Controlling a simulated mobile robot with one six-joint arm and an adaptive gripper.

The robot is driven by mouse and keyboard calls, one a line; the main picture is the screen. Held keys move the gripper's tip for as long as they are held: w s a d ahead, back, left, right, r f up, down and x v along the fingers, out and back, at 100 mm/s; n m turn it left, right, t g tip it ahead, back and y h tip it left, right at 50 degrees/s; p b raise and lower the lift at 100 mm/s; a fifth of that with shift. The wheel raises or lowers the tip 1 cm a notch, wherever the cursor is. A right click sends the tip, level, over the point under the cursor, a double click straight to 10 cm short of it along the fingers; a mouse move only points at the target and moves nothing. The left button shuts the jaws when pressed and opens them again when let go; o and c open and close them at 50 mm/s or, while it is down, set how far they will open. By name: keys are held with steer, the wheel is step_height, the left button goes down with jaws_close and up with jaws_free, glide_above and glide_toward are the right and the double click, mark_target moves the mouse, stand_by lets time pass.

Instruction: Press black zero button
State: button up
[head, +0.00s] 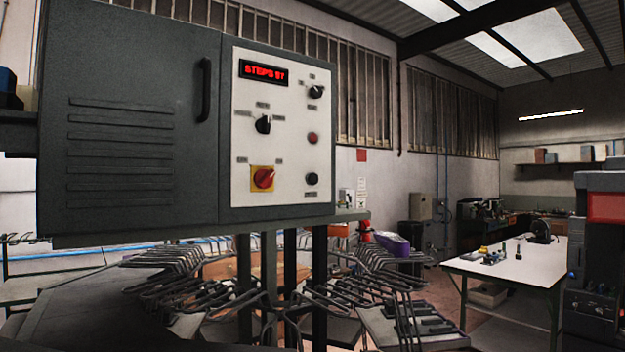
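A white control panel (240,200) is set in the front of a dark grey cabinet (140,190) at the upper left of the head view. A small round black button (311,179) sits at the panel's lower right. The small label under it is too blurred to read. A red button (313,137) is above it. A red rotary switch on a yellow plate (263,178) is to its left. Two black selector knobs are higher up, one in the middle (263,124) and one at the upper right (316,91). My gripper is not in view.
A red-lit display (264,72) tops the panel. The cabinet door has a black handle (205,90). Below are dark posts and a ring of bent metal racks (220,300). A white table (500,265) and a dark machine (597,260) stand right. Space before the panel looks clear.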

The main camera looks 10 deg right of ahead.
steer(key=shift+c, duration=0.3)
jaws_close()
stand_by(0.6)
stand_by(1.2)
